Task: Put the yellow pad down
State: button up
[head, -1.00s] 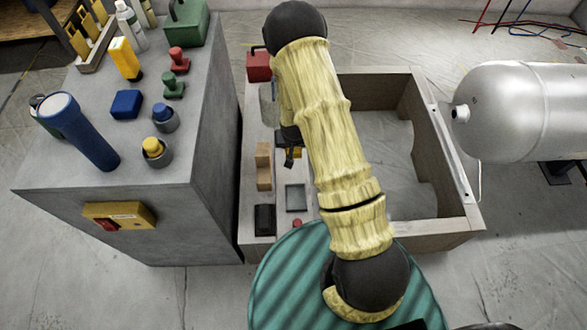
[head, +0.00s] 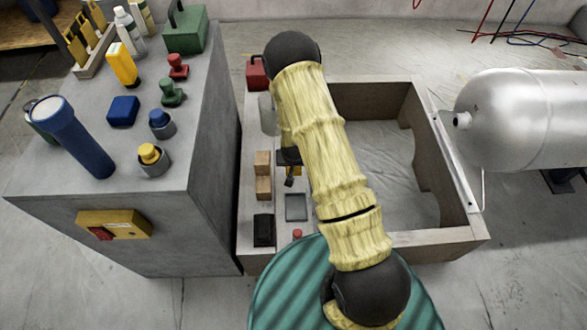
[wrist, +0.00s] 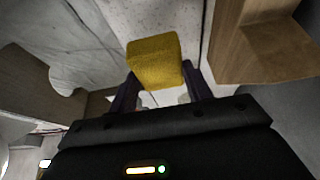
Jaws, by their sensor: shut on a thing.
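The yellow pad (wrist: 153,62) is a small block, seen in the wrist view between the two dark fingers of my gripper (wrist: 160,92). The fingers are shut on it. In the head view my gripper (head: 289,182) is beside the wooden blocks and just beyond a small grey square tray (head: 296,207), over the pale ledge. Only a small yellow patch of the pad shows there, because my arm and gripper hide most of it. I cannot tell whether the pad touches the surface below.
Two wooden blocks (head: 263,187) stand left of my gripper. A black box (head: 264,230) and a red knob (head: 297,233) are nearer. A wooden frame (head: 455,180) surrounds an opening at right. A grey cabinet (head: 200,150) with several items stands left; a silver tank (head: 525,115) is right.

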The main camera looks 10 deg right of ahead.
jog(key=shift+f+b, duration=0.35)
jog(key=shift+f, duration=1.5)
jog(key=shift+f, duration=0.15)
jog(key=o, duration=0.9)
jog(key=shift+f+b, duration=0.1)
jog(key=shift+b, duration=0.2)
jog(key=p+v, duration=0.3)
jog(key=v, duration=0.5)
jog(key=p+v, duration=0.4)
jog(key=v, duration=0.5)
jog(key=shift+s+d, duration=0.25)
jog(key=shift+r, duration=0.3)
jog(key=s+r, duration=0.4)
jog(key=r, duration=0.4)
jog(key=s+r+n+g, duration=0.1)
jog(key=s+r, duration=0.3)
jog(key=r, duration=0.3)
jog(key=s+r+n+g, duration=0.1)
jog(key=s+r, duration=0.3)
jog(key=r, duration=0.4)
jog(key=shift+s+d+r+y, duration=0.1)
jog(key=shift+d+r+y, duration=0.2)
jog(key=shift+d+y, duration=0.1)
